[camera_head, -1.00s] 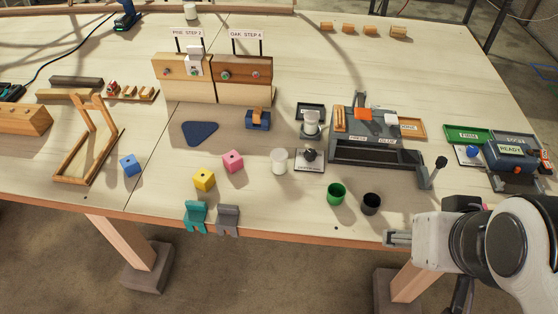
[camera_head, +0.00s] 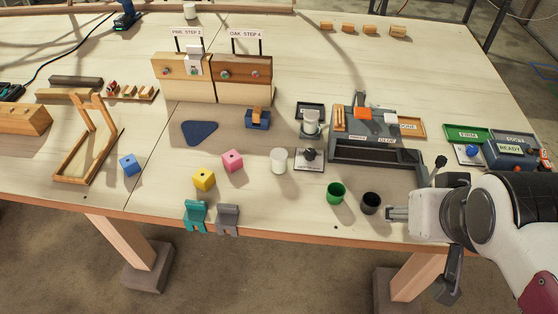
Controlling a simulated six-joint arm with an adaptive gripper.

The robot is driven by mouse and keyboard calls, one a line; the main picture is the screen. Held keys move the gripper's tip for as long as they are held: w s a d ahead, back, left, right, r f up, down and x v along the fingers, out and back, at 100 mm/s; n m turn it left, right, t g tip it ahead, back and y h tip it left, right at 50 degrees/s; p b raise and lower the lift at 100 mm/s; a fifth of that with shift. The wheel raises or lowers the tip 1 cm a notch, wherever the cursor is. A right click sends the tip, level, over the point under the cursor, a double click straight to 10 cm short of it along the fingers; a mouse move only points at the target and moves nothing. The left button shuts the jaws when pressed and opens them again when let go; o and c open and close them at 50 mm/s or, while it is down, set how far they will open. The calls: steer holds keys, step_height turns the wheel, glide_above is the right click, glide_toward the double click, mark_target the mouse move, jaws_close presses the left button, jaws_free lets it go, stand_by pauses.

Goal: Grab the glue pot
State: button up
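I cannot tell for sure which thing is the glue pot. One candidate is a white pot with a grey body (camera_head: 311,122), upright by a small labelled black tray. Another is a plain white cylinder (camera_head: 278,160) standing on the table left of a small black knob device (camera_head: 309,157). A green cup (camera_head: 336,193) and a black cup (camera_head: 371,203) stand near the front edge.
A grey station (camera_head: 375,155) with a glue label stands behind the cups, with a lever (camera_head: 440,162) at its right. A blue triangle (camera_head: 199,132) lies flat.

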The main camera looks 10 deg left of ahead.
mark_target(284, 163)
steer(key=w+a+f+n+t+y, duration=0.1)
steer(key=w+a+f+n+t, duration=0.15)
steer(key=w, duration=0.65)
steer(key=w+a+f+n+t+y, duration=0.15)
steer(key=w+f, duration=0.25)
steer(key=w, duration=0.5)
steer(key=w+a+f+n+y, duration=0.1)
steer(key=a+f+y, duration=0.1)
steer(key=a, duration=0.3)
steer(key=a+f+n+y, duration=0.2)
steer(key=a+f, duration=0.2)
steer(key=a, duration=0.1)
steer(key=w+a+f+n+y, duration=0.1)
steer(key=a+f+y, duration=0.1)
steer(key=a+f, duration=0.2)
steer(key=shift+w+a+g+y, duration=0.3)
steer(key=shift+a+g+y, duration=0.1)
steer(key=shift+a, duration=0.15)
steer(key=shift+s+a+f+n+y, duration=0.15)
steer(key=shift+s+a+n+y, duration=0.15)
steer(key=shift+a+y, duration=0.25)
steer(key=shift+x, duration=1.35)
steer(key=shift+r+x, duration=0.1)
steer(key=shift+x, duration=1.2)
steer(key=shift+r+x, duration=0.15)
steer(key=shift+x, duration=1.15)
